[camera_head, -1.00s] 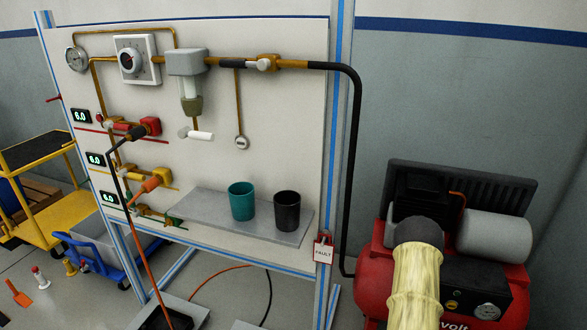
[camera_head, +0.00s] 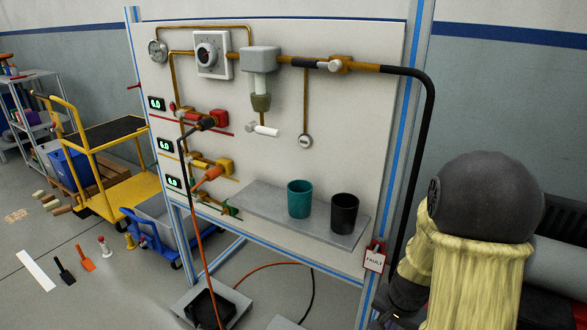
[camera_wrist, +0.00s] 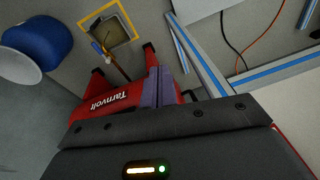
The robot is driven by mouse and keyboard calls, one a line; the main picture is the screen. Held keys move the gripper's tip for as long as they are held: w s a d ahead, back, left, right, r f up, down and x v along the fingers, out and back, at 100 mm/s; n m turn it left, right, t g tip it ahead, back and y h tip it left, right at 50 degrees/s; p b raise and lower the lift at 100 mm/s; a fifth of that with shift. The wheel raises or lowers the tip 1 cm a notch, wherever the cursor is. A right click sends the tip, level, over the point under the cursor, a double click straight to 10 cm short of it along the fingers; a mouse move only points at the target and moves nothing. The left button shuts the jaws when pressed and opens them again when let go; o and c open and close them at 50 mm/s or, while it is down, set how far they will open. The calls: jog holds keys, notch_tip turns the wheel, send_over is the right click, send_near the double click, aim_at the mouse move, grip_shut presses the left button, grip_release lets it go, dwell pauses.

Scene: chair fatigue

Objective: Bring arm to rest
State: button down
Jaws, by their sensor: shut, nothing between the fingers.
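My gripper (camera_wrist: 158,86) shows in the wrist view with its two grey-purple fingers together and nothing between them. The fingers point toward the floor in front of a red compressor (camera_wrist: 122,100) marked Tarnvolt, which lies behind them in the picture; I cannot tell whether they touch it. In the head view my arm, with a dark rounded joint and pale yellow sleeves, fills the lower right. It covers much of the compressor there, and my fingers cannot be made out.
A white panel (camera_head: 340,100) with pipes, valves and a gauge stands at centre. Its shelf (camera_head: 265,212) holds a teal cup (camera_head: 299,198) and a black cup (camera_head: 344,213). A yellow cart (camera_head: 118,192) stands left. A blue drum (camera_wrist: 38,38) shows in the wrist view.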

jog(key=s+a+r+n, duration=0.7)
jog(key=a+r+n, duration=0.1)
jog(key=a+r, duration=0.1)
notch_tip(320, 180, up, 35)
jog(key=p, duration=3.5)
jog(key=shift+s+f, duration=0.15)
jog(key=shift+s, duration=0.05)
